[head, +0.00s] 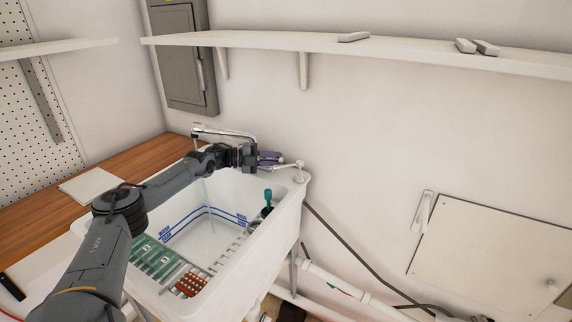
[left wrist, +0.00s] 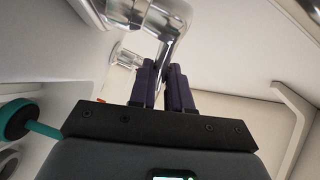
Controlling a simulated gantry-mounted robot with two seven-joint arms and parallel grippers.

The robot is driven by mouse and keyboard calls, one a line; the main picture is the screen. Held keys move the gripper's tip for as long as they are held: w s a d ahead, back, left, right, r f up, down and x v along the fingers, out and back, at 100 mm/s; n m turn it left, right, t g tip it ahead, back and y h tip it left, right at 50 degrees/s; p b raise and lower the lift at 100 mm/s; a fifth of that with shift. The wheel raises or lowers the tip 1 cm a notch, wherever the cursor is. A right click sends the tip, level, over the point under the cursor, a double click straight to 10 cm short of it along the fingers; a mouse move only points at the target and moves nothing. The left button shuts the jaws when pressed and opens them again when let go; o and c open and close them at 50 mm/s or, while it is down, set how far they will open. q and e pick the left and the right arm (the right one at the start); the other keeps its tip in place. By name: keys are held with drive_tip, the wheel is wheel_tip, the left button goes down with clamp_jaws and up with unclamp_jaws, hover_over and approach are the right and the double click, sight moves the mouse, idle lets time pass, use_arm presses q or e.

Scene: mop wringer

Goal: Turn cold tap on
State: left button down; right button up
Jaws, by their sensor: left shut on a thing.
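A chrome tap with a long spout (head: 226,133) stands at the back of the white sink (head: 285,215). A thin pale blue line, which looks like running water (head: 206,190), drops from the spout end into the basin. My left gripper (head: 270,158) is at the back right of the sink, its purple fingers on the chrome tap handle (head: 290,165). In the left wrist view the fingers (left wrist: 165,82) are nearly together, shut on chrome tap metal (left wrist: 168,32); the exact contact is partly hidden. No hot or cold marking is readable. My right gripper is out of view.
A teal-handled brush (head: 267,197) stands at the sink's right inner side. Green and red items (head: 190,284) lie at its front. A wooden counter (head: 40,215) is to the left, a white shelf (head: 400,48) above, and pipes (head: 335,282) run below right.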

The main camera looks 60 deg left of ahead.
use_arm(q)
drive_tip(key=shift+s+h, duration=0.1)
drive_tip(key=shift+h, duration=0.2)
drive_tip(key=c, duration=1.1)
unclamp_jaws()
drive_tip(key=shift+s+a, duration=0.15)
